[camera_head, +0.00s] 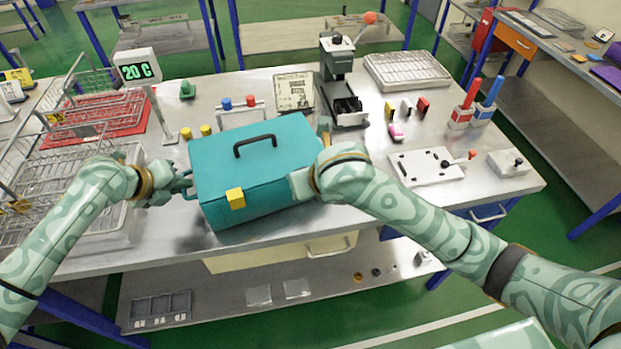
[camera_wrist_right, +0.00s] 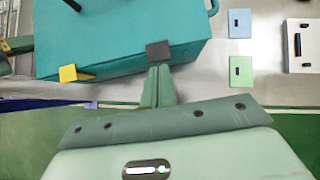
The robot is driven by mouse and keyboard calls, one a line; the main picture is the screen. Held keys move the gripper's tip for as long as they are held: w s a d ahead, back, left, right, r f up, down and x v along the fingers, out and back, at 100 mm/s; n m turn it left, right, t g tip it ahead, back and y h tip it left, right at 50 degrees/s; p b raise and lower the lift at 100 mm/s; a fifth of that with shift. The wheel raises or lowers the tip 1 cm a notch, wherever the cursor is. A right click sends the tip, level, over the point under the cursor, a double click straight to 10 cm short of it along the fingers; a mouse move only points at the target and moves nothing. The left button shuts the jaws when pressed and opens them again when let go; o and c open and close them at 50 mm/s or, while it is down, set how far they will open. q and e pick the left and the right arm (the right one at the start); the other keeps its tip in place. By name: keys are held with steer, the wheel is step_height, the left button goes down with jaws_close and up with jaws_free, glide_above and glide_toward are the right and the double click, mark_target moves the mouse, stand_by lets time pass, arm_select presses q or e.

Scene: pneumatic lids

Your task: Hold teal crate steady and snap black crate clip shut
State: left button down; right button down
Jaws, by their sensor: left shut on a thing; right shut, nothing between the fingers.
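The teal crate (camera_head: 225,150) stands on the metal bench with its lid down and a black handle (camera_head: 255,143) on top. A yellow clip (camera_head: 235,198) is on its front. The black clip (camera_wrist_right: 159,50) shows at the front right in the right wrist view; my right arm hides it in the head view. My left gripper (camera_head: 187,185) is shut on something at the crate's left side. My right gripper (camera_wrist_right: 160,72) is shut and empty, its fingertips right at the black clip's lower edge. Contact, and whether the clip is latched, cannot be told.
A wire rack (camera_head: 55,180) stands left of the crate, near my left arm. A black-and-grey press (camera_head: 338,85) stands behind it. A white panel with an orange-tipped lever (camera_head: 428,166) and a small white box (camera_head: 509,163) lie to the right. Bare bench shows between these things.

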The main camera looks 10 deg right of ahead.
steer(key=w+v, duration=0.1)
steer(key=v, duration=1)
steer(key=shift+s+r, duration=0.25)
steer(key=shift+r, duration=0.4)
steer(key=shift+a, duration=0.1)
arm_select(q)
steer(key=c, duration=1.4)
jaws_free()
arm_select(e)
steer(key=shift+w, duration=0.1)
